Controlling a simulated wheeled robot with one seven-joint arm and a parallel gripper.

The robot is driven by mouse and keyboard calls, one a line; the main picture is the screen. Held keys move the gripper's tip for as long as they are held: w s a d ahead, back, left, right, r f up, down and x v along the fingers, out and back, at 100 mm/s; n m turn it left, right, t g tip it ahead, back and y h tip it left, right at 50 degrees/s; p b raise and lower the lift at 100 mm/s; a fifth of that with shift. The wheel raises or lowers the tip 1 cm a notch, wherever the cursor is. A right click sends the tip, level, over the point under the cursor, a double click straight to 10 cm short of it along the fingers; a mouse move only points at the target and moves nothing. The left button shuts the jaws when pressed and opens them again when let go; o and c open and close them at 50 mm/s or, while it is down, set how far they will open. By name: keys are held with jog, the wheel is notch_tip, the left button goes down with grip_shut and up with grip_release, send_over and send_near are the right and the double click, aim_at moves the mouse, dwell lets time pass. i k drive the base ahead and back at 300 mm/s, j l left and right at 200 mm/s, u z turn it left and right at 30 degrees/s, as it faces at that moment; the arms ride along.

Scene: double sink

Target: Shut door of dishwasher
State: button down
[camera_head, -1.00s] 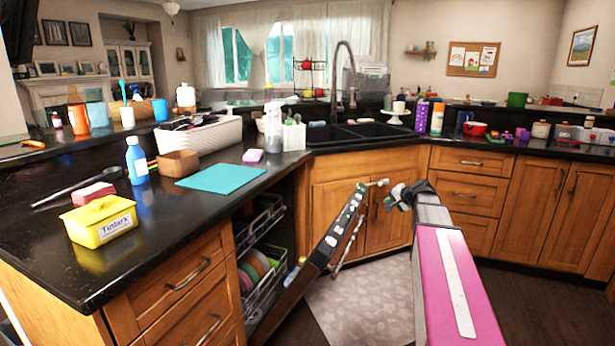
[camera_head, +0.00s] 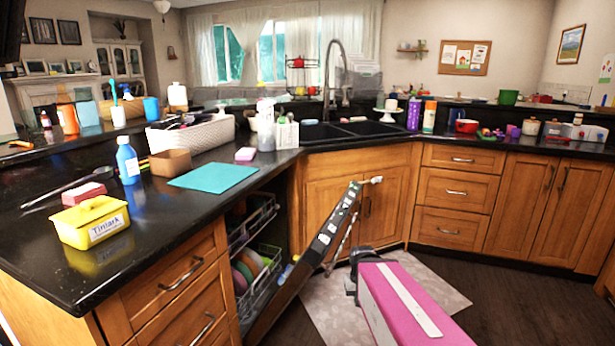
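The dishwasher door (camera_head: 312,262) is partly open and leans outward from the counter at a slant, seen nearly edge-on. Its dark top edge has small light marks, and a thin handle bar (camera_head: 343,243) runs along its outer side. Inside are an upper rack (camera_head: 252,222) and a lower rack (camera_head: 268,283) holding several coloured plates. My pink arm link comes from the lower right. Dark parts at its far end, at my gripper (camera_head: 357,264), are just right of the door's outer side. The fingers are mostly hidden, and I cannot tell whether they touch the door.
A black counter (camera_head: 60,262) with a yellow tub (camera_head: 90,223) and a teal mat (camera_head: 213,177) is at left. The sink (camera_head: 350,130) is behind. A pale rug (camera_head: 335,300) lies beneath, with clear dark floor (camera_head: 515,290) at right.

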aim_at(295, 278)
jog(key=l+u, duration=0.75)
jog(key=z, duration=0.3)
